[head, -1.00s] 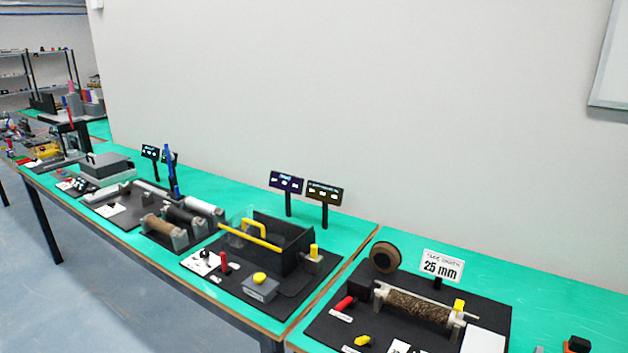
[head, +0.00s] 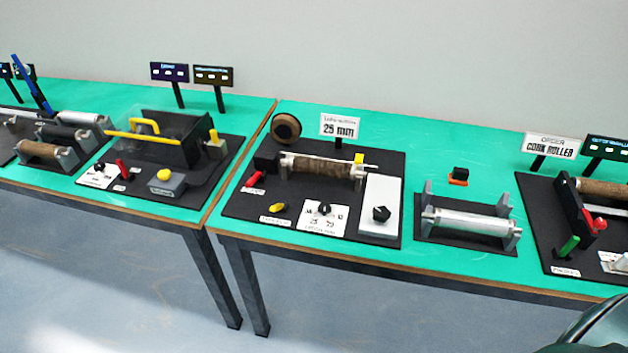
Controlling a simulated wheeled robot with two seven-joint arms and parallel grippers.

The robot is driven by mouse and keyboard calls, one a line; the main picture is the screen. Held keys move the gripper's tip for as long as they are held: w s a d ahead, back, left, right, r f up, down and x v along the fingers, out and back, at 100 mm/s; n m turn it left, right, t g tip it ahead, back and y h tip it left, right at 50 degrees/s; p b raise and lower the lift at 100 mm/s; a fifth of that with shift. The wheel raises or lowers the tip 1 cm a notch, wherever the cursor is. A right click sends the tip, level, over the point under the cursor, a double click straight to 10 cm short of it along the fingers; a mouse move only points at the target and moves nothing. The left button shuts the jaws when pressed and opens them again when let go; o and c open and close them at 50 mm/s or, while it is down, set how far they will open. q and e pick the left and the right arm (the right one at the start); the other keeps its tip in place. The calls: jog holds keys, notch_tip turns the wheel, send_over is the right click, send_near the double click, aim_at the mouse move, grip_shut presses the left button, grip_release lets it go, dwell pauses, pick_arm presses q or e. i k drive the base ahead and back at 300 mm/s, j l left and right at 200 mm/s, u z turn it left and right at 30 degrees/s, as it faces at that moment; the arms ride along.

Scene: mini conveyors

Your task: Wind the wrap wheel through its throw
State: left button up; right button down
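No part is clearly labelled as the wrap wheel, and I cannot tell which one it is. The middle station has a black base board (head: 345,230) with a brown textured roller (head: 322,169) across its back. A brown ring-shaped roll (head: 285,127) stands at its back left, beside a "25 mm" sign (head: 340,126). A white block (head: 380,195) carries a faceted black knob (head: 381,214). A black selector knob (head: 323,208) sits on a white dial plate, with a red handle (head: 255,180) at left and a yellow knob (head: 277,207) in front. Neither gripper is in view.
A station with a clear cover, yellow handle (head: 145,125) and grey box (head: 165,184) stands at left. A silver roller (head: 465,221) on a stand is right of the middle station. The cork roller station, with a green handle (head: 569,246), is at far right. Floor in front is clear.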

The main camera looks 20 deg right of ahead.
aim_at(381, 214)
jog(key=z, duration=1.2)
